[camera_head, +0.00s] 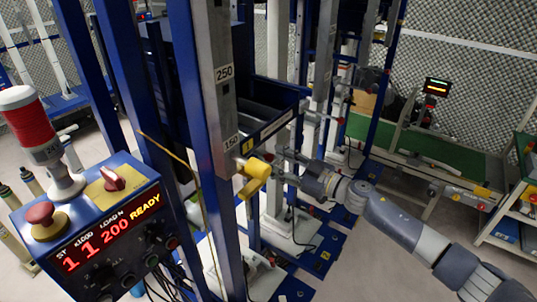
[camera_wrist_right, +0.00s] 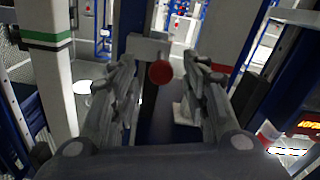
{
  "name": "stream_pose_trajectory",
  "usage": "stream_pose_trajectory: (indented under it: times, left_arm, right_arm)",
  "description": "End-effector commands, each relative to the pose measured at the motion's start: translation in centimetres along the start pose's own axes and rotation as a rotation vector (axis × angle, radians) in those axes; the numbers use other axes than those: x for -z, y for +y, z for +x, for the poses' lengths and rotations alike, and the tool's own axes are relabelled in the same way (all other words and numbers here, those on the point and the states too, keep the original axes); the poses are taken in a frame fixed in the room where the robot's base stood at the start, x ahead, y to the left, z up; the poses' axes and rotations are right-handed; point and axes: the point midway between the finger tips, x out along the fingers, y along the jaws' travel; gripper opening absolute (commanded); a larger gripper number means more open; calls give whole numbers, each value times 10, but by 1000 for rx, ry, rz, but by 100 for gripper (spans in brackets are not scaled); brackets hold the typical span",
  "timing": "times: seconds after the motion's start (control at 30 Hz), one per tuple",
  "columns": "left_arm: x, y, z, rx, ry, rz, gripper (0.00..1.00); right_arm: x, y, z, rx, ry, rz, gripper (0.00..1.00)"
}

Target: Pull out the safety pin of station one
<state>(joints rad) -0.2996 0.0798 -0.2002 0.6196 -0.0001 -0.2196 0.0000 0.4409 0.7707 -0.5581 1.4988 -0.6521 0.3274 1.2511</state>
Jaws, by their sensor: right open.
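Station one's upright (camera_head: 218,110) carries the numbers 250 and 150. A yellow handle-like part (camera_head: 255,172) sticks out low on it; I cannot tell for sure whether it is the safety pin. My right gripper (camera_head: 281,168) is just to the right of the yellow part, with its fingers apart and pointing left. In the right wrist view a round red knob (camera_wrist_right: 161,72) on a pale grey block (camera_wrist_right: 148,46) shows between the spread fingers of my right gripper (camera_wrist_right: 160,82). The fingers do not visibly close on it. My left gripper is not in view.
The control panel (camera_head: 95,235) at the left reads READY, with a red knob and a red lamp (camera_head: 30,125). More blue and grey frames stand behind. A green conveyor (camera_head: 420,150) and a shelf cart (camera_head: 520,205) are at the right. Grey floor lies between.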

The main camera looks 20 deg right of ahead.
Motion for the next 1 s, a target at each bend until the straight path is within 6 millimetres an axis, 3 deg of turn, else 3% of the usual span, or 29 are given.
stream_pose_trajectory:
  times: [0.2,0.6,0.8,1.0]
  left_arm:
    - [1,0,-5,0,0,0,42]
    - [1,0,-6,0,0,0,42]
    - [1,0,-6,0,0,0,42]
    - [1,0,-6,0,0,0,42]
  right_arm:
    - [1,0,28,0,1,1,42]
    - [0,-1,35,1,0,0,42]
    - [0,-1,34,1,0,0,0]
    - [0,0,33,1,-1,0,0]
